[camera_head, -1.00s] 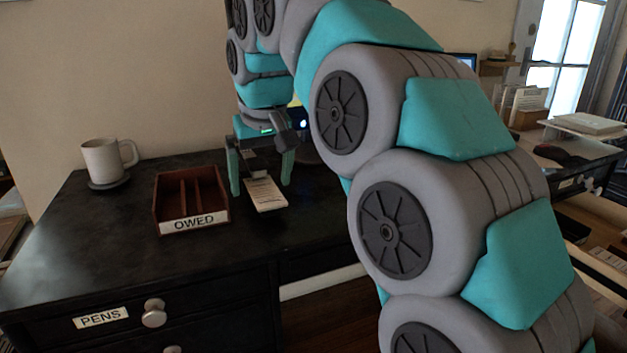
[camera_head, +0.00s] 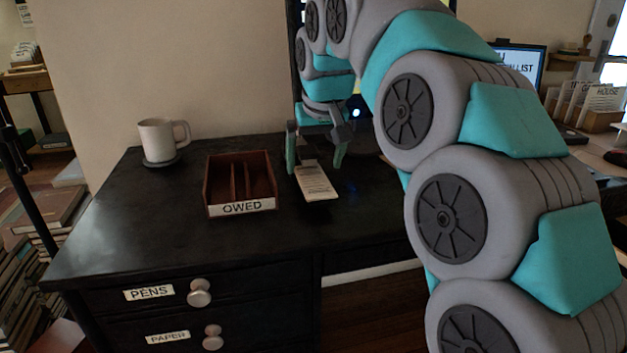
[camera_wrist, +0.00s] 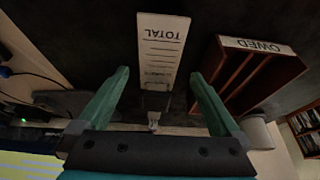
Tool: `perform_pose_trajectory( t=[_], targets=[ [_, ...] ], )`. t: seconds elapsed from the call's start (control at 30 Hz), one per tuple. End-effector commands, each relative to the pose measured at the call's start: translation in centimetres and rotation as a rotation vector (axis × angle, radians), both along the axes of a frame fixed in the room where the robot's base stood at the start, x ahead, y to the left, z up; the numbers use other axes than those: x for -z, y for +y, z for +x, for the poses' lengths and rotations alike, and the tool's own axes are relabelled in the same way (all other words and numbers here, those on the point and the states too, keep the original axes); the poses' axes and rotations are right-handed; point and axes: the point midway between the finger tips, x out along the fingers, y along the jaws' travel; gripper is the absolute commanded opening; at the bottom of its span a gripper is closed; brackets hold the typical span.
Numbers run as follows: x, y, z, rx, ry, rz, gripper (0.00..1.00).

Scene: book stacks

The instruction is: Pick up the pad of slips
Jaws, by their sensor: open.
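The pad of slips (camera_head: 316,183) is a narrow white pad with printed lines, lying on the black desk to the right of the OWED tray. In the wrist view the pad (camera_wrist: 162,45) shows the word TOTAL at its far end. My gripper (camera_head: 316,164) is open above the pad's rear end, one finger toward each side. In the wrist view my gripper (camera_wrist: 160,76) has the pad lined up between and beyond its fingertips, with no finger clearly touching it. A grey piece at the pad's near end is partly dark.
The red-brown OWED tray (camera_head: 208,190) with dividers stands just left of the pad. A white mug (camera_head: 160,136) sits on a dark coaster (camera_head: 162,161) at the back left. A monitor (camera_head: 522,66) is at the right. The desk's front left is clear.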

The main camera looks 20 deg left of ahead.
Motion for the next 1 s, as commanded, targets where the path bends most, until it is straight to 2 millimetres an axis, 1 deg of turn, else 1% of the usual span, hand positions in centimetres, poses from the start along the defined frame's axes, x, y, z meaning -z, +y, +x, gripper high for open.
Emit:
perform_pose_trajectory(
  t=[0.03, 0.2, 0.3, 0.47, 1.0],
  targets=[
    [0.8, 0.0, 0.0, -0.001, 0.007, -0.004, 1.00],
    [2.7, 0.4, 0.8, -0.002, 0.004, -0.002, 1.00],
    [3.1, 0.5, 0.9, -0.001, 0.003, -0.002, 1.00],
    [3.1, 0.5, 0.9, 0.000, 0.003, -0.002, 1.00],
    [3.0, 0.4, 1.0, 0.000, 0.002, -0.001, 0.39]
  ],
)
